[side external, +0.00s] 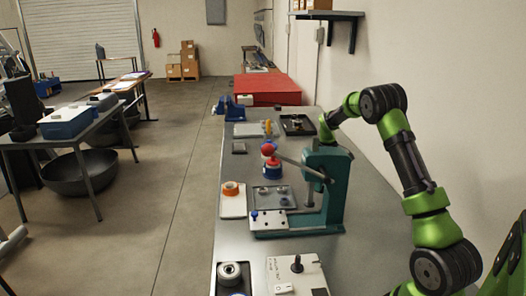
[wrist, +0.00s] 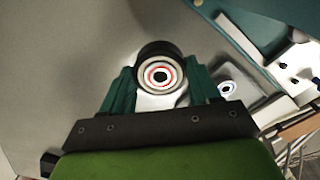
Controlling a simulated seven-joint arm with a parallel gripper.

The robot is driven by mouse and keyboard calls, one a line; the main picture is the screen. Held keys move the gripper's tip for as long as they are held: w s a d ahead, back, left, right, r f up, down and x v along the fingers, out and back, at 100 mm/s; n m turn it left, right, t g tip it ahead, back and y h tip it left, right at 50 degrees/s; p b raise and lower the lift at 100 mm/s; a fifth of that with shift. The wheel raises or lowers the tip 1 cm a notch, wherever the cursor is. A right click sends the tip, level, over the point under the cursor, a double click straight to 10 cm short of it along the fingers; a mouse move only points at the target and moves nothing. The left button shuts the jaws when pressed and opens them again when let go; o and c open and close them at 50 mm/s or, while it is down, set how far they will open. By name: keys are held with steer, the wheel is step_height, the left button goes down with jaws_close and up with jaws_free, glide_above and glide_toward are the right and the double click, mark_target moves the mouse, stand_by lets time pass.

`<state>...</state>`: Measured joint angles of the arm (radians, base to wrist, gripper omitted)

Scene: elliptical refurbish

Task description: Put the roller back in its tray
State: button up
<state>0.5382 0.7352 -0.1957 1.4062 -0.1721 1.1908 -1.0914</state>
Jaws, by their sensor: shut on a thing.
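My gripper (wrist: 162,82) has its two teal fingers shut on the roller (wrist: 160,54), a dark ring with a metal bearing face and a red inner ring. The roller faces the wrist camera between the fingers. In the side external view the end of my arm reaches behind the teal press, which hides the gripper and the held roller. A black tray (side external: 287,131) lies near the back right of the bench, with a small light item in it. I cannot tell whether this is the roller's tray.
The teal press (side external: 333,185) with a red-knobbed lever stands mid-bench. A white tray (side external: 233,210) with an orange ring lies left of it. A dark wheel-like part (side external: 229,269) and a white box (side external: 297,276) are in front. A red box (side external: 268,90) is at the far end.

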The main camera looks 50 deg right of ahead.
steer(key=shift+f, duration=2.1)
steer(key=shift+f, duration=0.1)
steer(key=o, duration=1.1)
step_height(320, 180, up, 11)
steer(key=shift+r, duration=0.1)
steer(key=shift+o, duration=0.5)
steer(key=shift+r, duration=0.55)
